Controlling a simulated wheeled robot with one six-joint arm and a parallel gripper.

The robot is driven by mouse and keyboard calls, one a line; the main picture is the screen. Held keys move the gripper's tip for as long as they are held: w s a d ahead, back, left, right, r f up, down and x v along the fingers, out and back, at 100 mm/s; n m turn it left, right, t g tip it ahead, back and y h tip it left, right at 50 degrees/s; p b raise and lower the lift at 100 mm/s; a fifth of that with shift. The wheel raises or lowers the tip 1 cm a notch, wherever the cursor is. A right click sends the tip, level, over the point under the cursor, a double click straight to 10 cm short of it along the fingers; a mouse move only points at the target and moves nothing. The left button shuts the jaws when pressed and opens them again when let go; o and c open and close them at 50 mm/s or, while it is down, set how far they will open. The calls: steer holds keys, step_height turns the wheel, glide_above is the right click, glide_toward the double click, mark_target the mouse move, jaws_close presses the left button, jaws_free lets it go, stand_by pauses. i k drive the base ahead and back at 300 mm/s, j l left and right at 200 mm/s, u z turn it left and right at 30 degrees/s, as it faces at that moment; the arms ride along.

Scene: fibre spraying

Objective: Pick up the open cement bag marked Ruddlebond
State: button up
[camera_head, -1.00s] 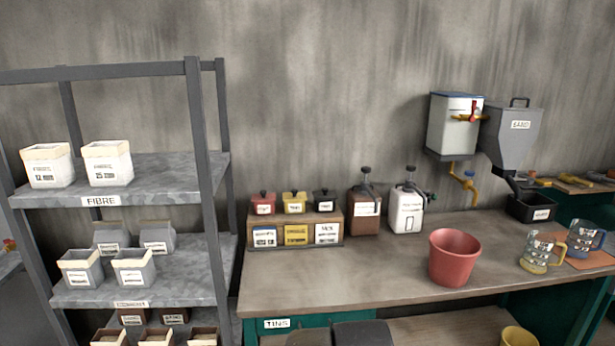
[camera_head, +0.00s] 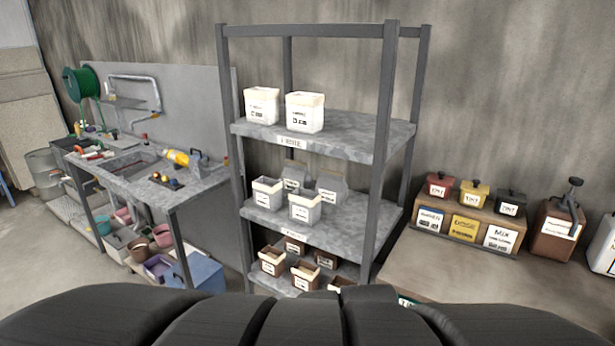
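A grey metal rack (camera_head: 386,120) stands in the middle of the view. On its middle shelf (camera_head: 345,232), two open-topped grey bags stand at the front, a left one (camera_head: 267,194) and a right one (camera_head: 305,208). Two grey bags with closed tops, a left one (camera_head: 294,178) and a right one (camera_head: 332,189), stand behind them. Several open brown bags (camera_head: 272,262) are on the bottom shelf, partly cut off below. The bag labels are too small to read, so I cannot tell which is Ruddlebond. My gripper is not in view; a black part of my own body fills the bottom edge.
Two white fibre bags (camera_head: 304,112) stand on the top shelf. A sink bench (camera_head: 130,170) with tools is at left, with tubs and a blue box (camera_head: 198,275) beneath. At right, a workbench (camera_head: 450,275) holds tins and jugs. Bare floor shows at far left.

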mark_target(305, 205)
steer(key=i+j+z, duration=0.4)
steer(key=i+j, duration=0.55)
steer(key=j, duration=0.15)
